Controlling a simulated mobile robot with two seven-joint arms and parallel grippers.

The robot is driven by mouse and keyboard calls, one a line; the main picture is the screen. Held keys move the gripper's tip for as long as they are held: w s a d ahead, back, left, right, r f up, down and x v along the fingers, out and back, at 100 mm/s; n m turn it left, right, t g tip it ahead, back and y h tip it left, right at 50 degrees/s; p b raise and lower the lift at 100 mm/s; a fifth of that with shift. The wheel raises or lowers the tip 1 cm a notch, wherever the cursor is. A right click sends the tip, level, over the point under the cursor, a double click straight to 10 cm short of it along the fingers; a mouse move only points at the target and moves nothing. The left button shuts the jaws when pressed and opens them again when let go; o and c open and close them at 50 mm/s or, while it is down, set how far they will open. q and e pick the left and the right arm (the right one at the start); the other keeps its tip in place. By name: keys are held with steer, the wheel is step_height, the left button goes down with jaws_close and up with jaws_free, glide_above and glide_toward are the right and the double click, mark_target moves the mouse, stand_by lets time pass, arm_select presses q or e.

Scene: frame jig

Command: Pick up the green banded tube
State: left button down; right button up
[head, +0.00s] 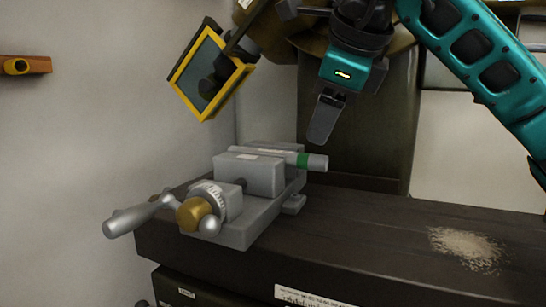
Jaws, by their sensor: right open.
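The green banded tube (316,162) is a grey cylinder with a green band near its right end. It lies in a grey machine vise (250,176), between the jaws, with its banded end sticking out to the right. My right gripper (322,118) hangs above the banded end, pointing down and apart from the tube. It is open and empty; its fingers overlap in this view, so the gap between them is hidden. My left gripper is not in view.
The vise stands on a dark bench (360,225) with its handle (135,216) reaching left. A yellow-framed screen (205,72) is at upper left. A pale pile of shavings (466,246) lies at right. The bench between is clear. A dark column (375,150) rises behind.

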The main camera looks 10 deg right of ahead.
mark_target(307, 156)
steer(key=shift+w+x, duration=0.25)
steer(key=shift+x, duration=4.8)
steer(key=shift+r, duration=0.2)
jaws_close()
